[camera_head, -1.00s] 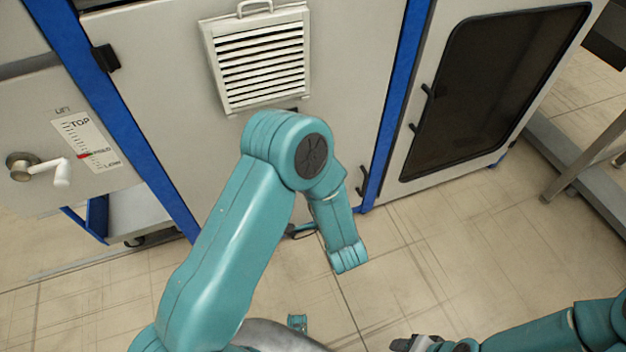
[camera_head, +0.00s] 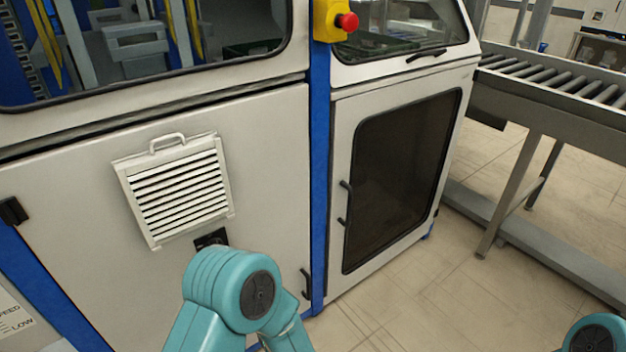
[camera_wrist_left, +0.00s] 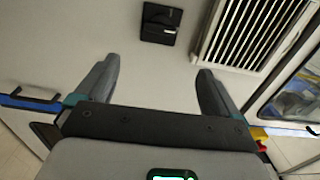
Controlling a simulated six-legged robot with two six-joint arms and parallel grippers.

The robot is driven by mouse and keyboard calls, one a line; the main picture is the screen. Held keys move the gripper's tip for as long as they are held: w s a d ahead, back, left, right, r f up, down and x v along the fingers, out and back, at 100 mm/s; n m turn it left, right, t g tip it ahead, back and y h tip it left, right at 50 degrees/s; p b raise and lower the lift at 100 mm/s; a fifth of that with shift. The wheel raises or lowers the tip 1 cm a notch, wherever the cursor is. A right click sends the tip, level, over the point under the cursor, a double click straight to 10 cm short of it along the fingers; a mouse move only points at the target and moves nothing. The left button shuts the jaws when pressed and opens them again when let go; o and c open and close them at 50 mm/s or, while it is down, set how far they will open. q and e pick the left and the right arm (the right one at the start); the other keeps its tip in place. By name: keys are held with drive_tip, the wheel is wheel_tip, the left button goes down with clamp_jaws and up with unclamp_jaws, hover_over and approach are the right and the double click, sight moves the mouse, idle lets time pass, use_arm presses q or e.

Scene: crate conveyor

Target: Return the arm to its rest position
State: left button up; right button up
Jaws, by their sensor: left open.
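My left arm (camera_head: 232,290) comes up from the bottom of the head view, bent at a teal joint in front of the machine cabinet. Its gripper is below the frame there. In the left wrist view my left gripper (camera_wrist_left: 154,92) is open, its two dark fingers wide apart with nothing between them. It faces the cabinet's pale panel, with a black latch (camera_wrist_left: 160,24) and the vent grille beyond the fingers. A teal piece of my right arm (camera_head: 596,336) shows at the bottom right corner of the head view; its gripper is out of frame.
The cabinet's white panel (camera_head: 90,215) with a louvred vent (camera_head: 178,190) stands close ahead. To its right are a blue post (camera_head: 319,180), a dark-windowed door (camera_head: 402,180) and a roller conveyor (camera_head: 560,78). A red button (camera_head: 347,22) sits above. Floor (camera_head: 410,310) is open at lower right.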

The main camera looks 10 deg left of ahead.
use_arm(q)
drive_tip(key=s+a+f+g, duration=0.1)
drive_tip(key=a+f+g, duration=0.15)
drive_tip(key=a, duration=0.45)
wheel_tip(320, 180, down, 8)
drive_tip(key=n+h, duration=0.2)
drive_tip(key=h, duration=0.3)
drive_tip(key=s+d+f+n+g+h, duration=0.3)
drive_tip(key=s+d+f+h, duration=0.4)
drive_tip(key=d+f+h, duration=0.25)
drive_tip(key=s+d+n+g+h, duration=0.3)
drive_tip(key=s+d+n+g, duration=0.25)
drive_tip(key=s+d, duration=0.4)
drive_tip(key=d+r+p+v, duration=0.1)
drive_tip(key=d+p+v, duration=0.1)
drive_tip(key=p+v, duration=1.1)
drive_tip(key=shift+s+d+r+p, duration=0.15)
drive_tip(key=shift+d+r+p, duration=0.15)
drive_tip(key=shift+p, duration=0.35)
